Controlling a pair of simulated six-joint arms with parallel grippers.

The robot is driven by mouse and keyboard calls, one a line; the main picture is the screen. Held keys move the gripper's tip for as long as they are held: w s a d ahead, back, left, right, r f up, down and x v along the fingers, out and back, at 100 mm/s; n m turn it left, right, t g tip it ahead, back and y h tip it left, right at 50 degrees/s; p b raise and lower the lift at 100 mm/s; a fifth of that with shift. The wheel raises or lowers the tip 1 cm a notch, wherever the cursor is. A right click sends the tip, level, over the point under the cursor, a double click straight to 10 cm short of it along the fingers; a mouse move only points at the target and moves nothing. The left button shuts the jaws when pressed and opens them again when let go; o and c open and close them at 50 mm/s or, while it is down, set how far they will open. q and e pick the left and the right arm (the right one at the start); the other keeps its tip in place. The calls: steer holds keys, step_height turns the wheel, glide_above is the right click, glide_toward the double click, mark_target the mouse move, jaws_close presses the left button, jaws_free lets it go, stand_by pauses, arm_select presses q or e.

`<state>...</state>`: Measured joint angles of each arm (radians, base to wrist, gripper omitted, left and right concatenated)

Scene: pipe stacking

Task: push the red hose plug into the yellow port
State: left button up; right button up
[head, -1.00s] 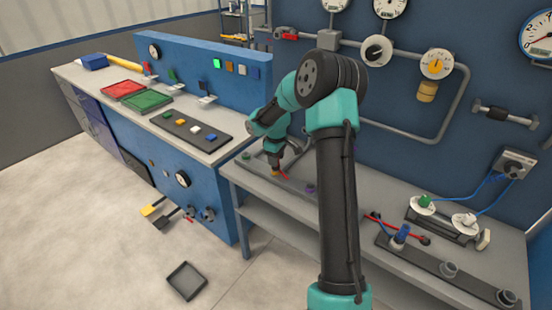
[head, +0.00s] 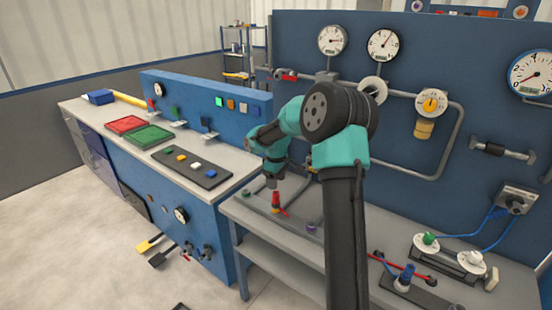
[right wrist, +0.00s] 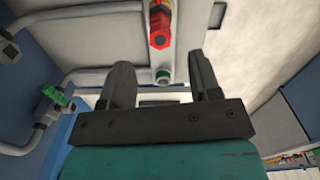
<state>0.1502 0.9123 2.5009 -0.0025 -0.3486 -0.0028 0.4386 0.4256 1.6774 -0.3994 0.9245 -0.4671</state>
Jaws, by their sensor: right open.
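The red hose plug (head: 276,197) stands upright at the yellow port (head: 275,210) on the grey rail of the right bench. The plug also shows in the right wrist view (right wrist: 160,28), with some yellow beside it; I cannot tell how deep it sits. My right gripper (head: 271,184) is just above the plug in the head view. In the right wrist view its fingers (right wrist: 161,75) are spread apart with no plug held between them. My left gripper is not in view.
A purple port (head: 312,227) is right of the plug on the rail. Grey pipes (head: 400,172) run along the blue wall behind.

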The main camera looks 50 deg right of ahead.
step_height(320, 180, up, 10)
stand_by(0.4)
steer(key=shift+f, duration=0.15)
steer(key=w+a+f+y, duration=0.1)
steer(key=a+f, duration=0.8)
steer(key=f, duration=0.3)
steer(key=w+a+f+y, duration=0.1)
steer(key=a+f+y, duration=0.1)
steer(key=a+f, duration=0.9)
steer(key=s+a+f+m, duration=0.4)
steer(key=s+a+f, duration=1.2)
steer(key=s+a, duration=0.1)
steer(key=shift+s+m+t+y, duration=0.3)
steer(key=shift+s+t+y, duration=0.1)
steer(key=shift+s, duration=0.45)
steer(key=shift+f, duration=0.1)
steer(key=shift+c, duration=0.2)
